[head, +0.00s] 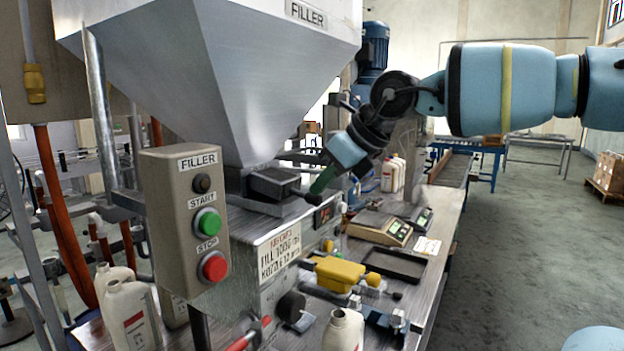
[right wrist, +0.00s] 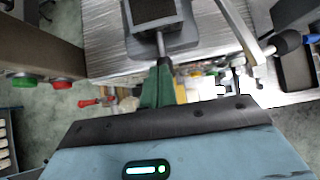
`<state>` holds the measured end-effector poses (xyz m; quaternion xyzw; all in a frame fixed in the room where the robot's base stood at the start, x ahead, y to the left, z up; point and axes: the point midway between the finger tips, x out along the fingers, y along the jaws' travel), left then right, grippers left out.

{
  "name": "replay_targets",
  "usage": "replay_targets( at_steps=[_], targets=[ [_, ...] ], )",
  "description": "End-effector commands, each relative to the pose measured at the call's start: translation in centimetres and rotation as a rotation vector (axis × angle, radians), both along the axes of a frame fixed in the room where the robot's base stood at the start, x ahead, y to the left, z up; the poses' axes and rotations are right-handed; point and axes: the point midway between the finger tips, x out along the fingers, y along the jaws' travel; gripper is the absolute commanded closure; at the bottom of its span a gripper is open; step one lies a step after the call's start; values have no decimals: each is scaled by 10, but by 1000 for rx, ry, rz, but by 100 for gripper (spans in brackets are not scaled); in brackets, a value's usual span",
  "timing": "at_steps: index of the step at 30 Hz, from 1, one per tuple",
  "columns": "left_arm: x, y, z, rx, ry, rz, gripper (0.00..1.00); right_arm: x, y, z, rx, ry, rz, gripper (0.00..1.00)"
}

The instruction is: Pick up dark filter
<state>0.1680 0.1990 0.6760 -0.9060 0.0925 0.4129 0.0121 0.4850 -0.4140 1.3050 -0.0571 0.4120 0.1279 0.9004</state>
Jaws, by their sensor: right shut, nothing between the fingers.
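The dark filter (head: 272,183), a dark box-shaped piece with a grey rim, sits on the metal machine under the hopper's outlet. In the right wrist view the dark filter (right wrist: 154,10) shows its dark top, with a grey handle (right wrist: 161,44) pointing toward my gripper. My right gripper (head: 314,192) has green fingers, which are shut and empty at the outer end of the handle. In the right wrist view its fingertips (right wrist: 163,64) line up with the handle end; whether they touch it I cannot tell. My left gripper is not in view.
The large metal hopper (head: 240,70) hangs over the filter. The control box (head: 186,220) with green and red buttons stands at the left. A yellow part (head: 337,273), scales (head: 380,227) and a black tray (head: 394,263) crowd the bench. The right floor is open.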

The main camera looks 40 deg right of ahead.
Motion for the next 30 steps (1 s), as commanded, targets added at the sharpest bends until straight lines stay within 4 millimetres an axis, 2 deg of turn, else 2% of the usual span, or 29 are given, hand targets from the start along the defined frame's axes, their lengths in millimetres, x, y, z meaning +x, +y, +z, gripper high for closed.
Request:
replay_targets(
  at_steps=[6,13,17,30],
  targets=[
    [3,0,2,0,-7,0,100,0,0,15,-1,-5,-1,100],
    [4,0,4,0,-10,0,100,-1,-1,19,-1,-8,0,100],
    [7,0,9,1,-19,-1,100,-6,-7,27,1,-10,-2,100],
    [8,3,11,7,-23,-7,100,-65,-23,27,1,-11,-1,100]
  ],
)
